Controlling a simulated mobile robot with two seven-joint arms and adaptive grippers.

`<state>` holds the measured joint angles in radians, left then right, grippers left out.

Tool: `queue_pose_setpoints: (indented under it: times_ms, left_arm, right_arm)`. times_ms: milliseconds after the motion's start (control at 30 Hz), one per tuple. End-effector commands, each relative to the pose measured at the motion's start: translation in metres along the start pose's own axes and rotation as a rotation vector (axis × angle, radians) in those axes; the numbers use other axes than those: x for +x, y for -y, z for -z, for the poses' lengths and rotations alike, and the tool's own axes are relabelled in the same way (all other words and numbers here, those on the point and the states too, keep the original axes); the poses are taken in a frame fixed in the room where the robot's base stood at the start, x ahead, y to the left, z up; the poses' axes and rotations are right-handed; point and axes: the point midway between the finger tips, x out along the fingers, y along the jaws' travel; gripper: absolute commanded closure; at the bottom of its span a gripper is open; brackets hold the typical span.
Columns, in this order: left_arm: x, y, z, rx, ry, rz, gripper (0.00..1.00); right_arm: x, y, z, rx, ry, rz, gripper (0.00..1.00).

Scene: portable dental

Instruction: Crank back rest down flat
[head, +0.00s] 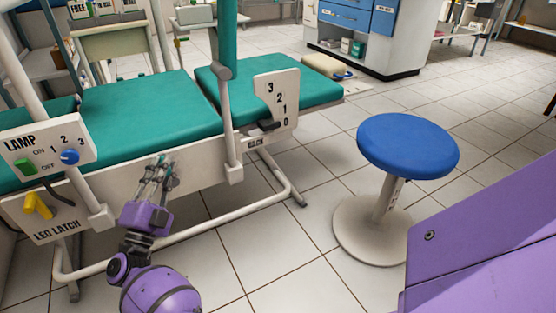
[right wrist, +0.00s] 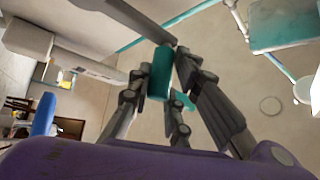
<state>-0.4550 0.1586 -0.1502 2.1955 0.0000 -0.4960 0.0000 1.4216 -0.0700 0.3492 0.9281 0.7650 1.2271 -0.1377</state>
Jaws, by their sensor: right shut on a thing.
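The portable dental chair has a flat teal seat cushion (head: 150,108) and another flat teal cushion (head: 305,92) to its right. A narrow upright teal piece (head: 230,30) stands between them; I cannot tell whether it is the back rest. A white scale plate (head: 276,92) reads 3, 2, 1, 0, with a dark pointer (head: 268,125) near the 0. My right gripper (head: 160,168) is beside the chair's white side rail. Its fingers are shut around a teal cylindrical grip (right wrist: 160,72), apparently the crank handle. The crank's mount is hidden. My left gripper is not in view.
A LAMP switch panel (head: 50,148) and a LEG LATCH plate with a yellow lever (head: 38,206) are at the left. A white tube frame (head: 230,218) runs near the floor. A blue round stool (head: 408,145) stands right of the chair. Tiled floor between them is clear.

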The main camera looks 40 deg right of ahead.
Motion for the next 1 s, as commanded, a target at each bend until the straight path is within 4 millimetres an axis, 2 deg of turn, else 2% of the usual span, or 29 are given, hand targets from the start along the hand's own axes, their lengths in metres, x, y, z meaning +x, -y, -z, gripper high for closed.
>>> queue_pose_setpoints:
  times_ms: [33, 233, 267, 367, 733, 867, 1000]
  left_arm:
    - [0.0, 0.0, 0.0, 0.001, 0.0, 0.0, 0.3]
    - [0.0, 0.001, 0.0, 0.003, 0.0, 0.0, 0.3]
    - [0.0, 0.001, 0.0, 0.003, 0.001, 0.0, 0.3]
    - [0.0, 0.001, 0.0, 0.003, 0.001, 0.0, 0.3]
    - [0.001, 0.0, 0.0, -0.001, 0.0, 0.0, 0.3]
    - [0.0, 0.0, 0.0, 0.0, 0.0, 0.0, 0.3]
    - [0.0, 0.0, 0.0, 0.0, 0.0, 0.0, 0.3]
  right_arm:
    - [0.005, 0.005, 0.001, 0.003, -0.005, 0.006, 1.0]
    - [0.005, 0.006, 0.001, 0.004, -0.005, 0.008, 1.0]
    - [0.005, 0.006, 0.001, 0.004, -0.005, 0.008, 0.79]
    - [0.005, 0.006, 0.001, 0.004, -0.005, 0.008, 0.67]
    - [-0.002, 0.004, 0.0, 0.003, -0.001, 0.004, 0.67]
    - [-0.02, 0.003, -0.001, 0.002, 0.002, 0.003, 0.67]
    - [-0.051, 0.003, -0.001, 0.002, 0.002, 0.003, 0.67]
